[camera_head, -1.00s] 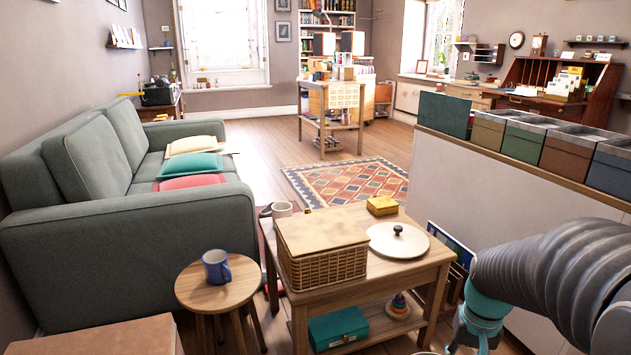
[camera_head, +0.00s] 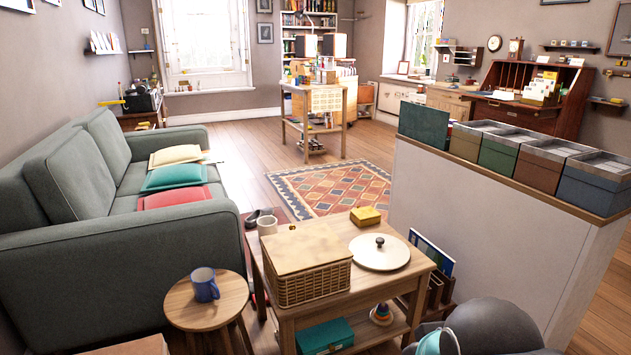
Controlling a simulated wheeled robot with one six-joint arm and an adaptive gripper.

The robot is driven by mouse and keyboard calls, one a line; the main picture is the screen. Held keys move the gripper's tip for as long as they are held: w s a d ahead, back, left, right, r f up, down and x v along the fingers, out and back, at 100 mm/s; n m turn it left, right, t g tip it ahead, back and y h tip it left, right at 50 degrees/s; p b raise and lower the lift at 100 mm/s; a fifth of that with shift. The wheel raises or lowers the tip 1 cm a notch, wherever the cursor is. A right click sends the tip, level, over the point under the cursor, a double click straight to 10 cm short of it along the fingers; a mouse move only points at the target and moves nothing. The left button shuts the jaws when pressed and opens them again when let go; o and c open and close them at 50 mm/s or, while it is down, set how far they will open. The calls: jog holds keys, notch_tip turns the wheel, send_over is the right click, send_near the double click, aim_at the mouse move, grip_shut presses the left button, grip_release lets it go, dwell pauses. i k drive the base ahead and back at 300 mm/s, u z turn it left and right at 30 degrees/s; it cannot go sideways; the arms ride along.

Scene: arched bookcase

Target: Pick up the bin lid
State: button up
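A round cream lid (camera_head: 379,254) with a dark knob on top lies flat on the wooden coffee table (camera_head: 392,289), right of a wicker basket. It looks like the bin lid; no bin shows. My arm is at the bottom right, low in front of the table. Its teal part (camera_head: 438,343) shows at the bottom edge, but my gripper's fingers are out of the picture. Nothing touches the lid.
The wicker basket (camera_head: 304,284) has a flat wooden top. A round stool (camera_head: 187,314) holds a blue mug (camera_head: 204,285). A low white partition (camera_head: 470,220) with boxes stands right.

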aim_at(380, 251)
jog(key=z, duration=1.15)
jog(key=k, duration=0.65)
jog(key=u, duration=1.15)
jog(key=i, duration=0.5)
jog(key=z, duration=0.1)
